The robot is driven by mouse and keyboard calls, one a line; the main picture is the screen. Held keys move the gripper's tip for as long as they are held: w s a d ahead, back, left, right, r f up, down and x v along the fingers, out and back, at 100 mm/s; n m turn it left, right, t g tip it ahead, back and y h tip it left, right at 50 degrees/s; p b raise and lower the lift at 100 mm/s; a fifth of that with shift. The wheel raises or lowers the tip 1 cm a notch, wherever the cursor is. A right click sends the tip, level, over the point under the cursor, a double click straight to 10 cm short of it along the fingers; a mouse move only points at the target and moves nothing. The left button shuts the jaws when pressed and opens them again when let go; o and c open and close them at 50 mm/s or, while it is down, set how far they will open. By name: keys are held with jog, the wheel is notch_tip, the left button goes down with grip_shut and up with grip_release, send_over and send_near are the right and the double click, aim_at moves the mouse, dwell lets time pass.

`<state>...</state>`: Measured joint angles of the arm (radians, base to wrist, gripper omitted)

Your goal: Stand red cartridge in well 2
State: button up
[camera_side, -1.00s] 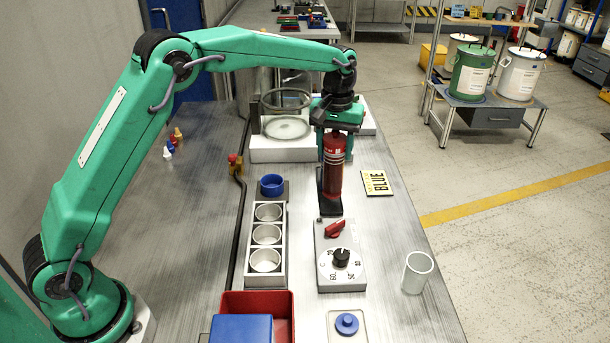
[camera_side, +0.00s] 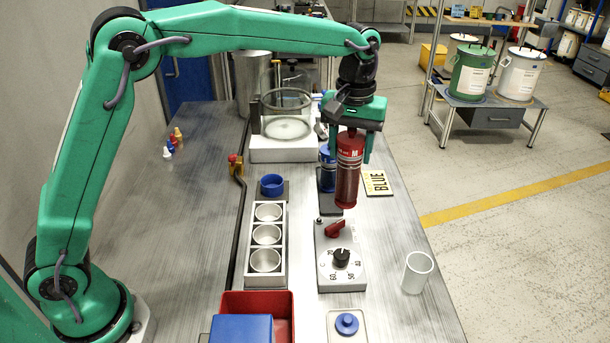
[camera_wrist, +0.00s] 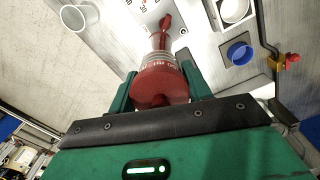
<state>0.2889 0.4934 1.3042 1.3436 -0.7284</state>
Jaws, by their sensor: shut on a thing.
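The red cartridge (camera_side: 347,178) hangs upright in my gripper (camera_side: 352,140), held clear above the bench behind the dial box. In the wrist view my gripper (camera_wrist: 157,88) has its fingers on both sides of the red cartridge (camera_wrist: 160,80). A rack with three round wells (camera_side: 267,237) stands to the left of the held cartridge. All three wells look empty; no well numbers can be read. A blue cartridge (camera_side: 327,170) stands in a dark holder behind the red one, partly hidden by it.
A dial box (camera_side: 340,265) with a red lever lies below and in front of the cartridge. A blue cap (camera_side: 272,184) sits behind the rack. A clear cup (camera_side: 417,272) is at the right edge, and a glass vessel (camera_side: 287,115) stands behind. A red bin (camera_side: 284,305) is in front.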

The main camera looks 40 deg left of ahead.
jog(key=shift+s, duration=0.1)
dwell(0.5)
jog(key=s+r+n, duration=0.2)
jog(key=s+n, duration=0.2)
jog(key=s, duration=1.8)
jog(key=w+a+f, duration=0.7)
jog(key=a, duration=0.2)
jog(key=shift+w+a, duration=0.3)
jog(key=shift+w, duration=0.05)
jog(key=shift+f, duration=2.25)
jog(key=o, duration=1.4)
